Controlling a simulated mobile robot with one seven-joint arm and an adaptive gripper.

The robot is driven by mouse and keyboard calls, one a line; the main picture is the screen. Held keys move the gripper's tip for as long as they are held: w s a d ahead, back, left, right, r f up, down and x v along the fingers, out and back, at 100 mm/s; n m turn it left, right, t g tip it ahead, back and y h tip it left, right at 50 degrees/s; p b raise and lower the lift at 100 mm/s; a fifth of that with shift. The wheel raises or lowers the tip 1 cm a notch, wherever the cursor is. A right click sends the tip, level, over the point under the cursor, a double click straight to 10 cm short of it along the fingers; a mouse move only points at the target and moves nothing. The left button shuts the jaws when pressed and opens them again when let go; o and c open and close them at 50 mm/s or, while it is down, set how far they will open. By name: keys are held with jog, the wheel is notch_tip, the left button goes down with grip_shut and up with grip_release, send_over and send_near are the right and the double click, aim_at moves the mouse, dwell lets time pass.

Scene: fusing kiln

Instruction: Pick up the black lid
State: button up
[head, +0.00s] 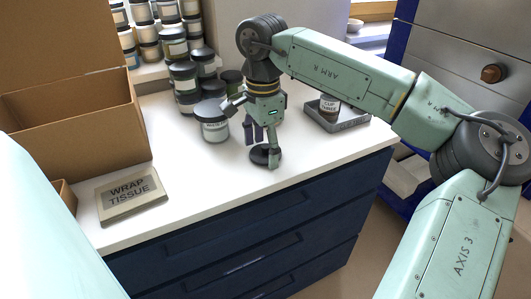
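The black lid (260,156) is a small dark disc lying on the white counter, near its front edge. My gripper (273,160) points down at it from above. One pale green finger stands in front of the lid's right side and hides part of it.
A labelled jar (213,130) is left of my gripper, with several stacked jars (185,85) behind. A grey tray (345,122) holds a cup. A wrap tissue pack (130,194) and cardboard box (105,145) are at left.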

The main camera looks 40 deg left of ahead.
jog(key=c, duration=0.5)
jog(key=shift+r, duration=0.15)
jog(key=shift+c, duration=0.2)
